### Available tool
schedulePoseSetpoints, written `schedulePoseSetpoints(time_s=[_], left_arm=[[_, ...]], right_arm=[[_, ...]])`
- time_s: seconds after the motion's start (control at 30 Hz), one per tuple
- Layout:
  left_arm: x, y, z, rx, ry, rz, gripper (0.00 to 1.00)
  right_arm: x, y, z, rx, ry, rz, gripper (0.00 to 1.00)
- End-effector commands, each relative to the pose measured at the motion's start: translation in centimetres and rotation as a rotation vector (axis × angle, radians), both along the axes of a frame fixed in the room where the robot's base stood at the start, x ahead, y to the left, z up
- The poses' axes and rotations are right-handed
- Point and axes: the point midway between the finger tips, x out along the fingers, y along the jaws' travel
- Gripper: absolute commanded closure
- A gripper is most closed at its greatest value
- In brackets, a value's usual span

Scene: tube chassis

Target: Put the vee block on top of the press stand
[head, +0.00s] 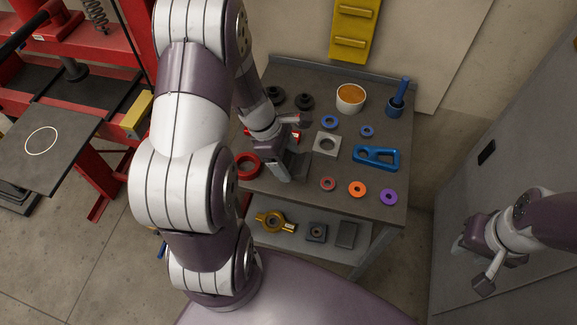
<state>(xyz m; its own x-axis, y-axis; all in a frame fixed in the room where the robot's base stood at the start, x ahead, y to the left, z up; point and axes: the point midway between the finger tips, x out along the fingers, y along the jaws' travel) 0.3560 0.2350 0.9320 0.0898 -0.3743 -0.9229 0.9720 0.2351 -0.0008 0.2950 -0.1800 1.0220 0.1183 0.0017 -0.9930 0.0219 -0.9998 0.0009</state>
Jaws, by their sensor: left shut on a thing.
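My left gripper (287,160) is over the left part of the grey workbench and shut on a dark grey block (301,163), which appears to be the vee block. The gripper hides much of the block, so its groove and whether it touches the bench cannot be told. The press stand (60,157) is at the far left, with a flat dark top marked by a pale circle; nothing lies on it. My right gripper (472,267) hangs at the right by the grey cabinet, its fingers apart and empty.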

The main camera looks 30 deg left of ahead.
Motion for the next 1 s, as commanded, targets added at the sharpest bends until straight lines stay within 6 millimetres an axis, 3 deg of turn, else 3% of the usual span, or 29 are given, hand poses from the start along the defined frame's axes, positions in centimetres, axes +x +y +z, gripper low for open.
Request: schedulePoseSetpoints(time_s=[0.2, 0.5, 0.9, 0.93, 1.0], left_arm=[[2.4, 1.1, -1.5, -0.001, -0.002, -0.001, 1.0], [2.6, 1.2, -5.4, -0.001, -0.002, -0.001, 1.0], [2.6, 1.2, -6.0, 0.0, -0.002, 0.0, 1.0], [2.5, 1.1, -6.0, 0.0, 0.0, -0.001, 0.2], [2.5, 1.1, -6.0, 0.0, 0.0, -0.001, 0.01]], right_arm=[[0.0, 0.0, 0.3, 0.0, 0.0, 0.0, 0.66], [0.0, 0.0, 0.0, 0.0, 0.0, 0.0, 0.66], [0.0, 0.0, -0.4, 0.0, 0.0, 0.0, 0.66], [0.0, 0.0, -0.3, 0.0, 0.0, 0.0, 0.66], [0.0, 0.0, -0.3, 0.0, 0.0, 0.0, 0.66]])
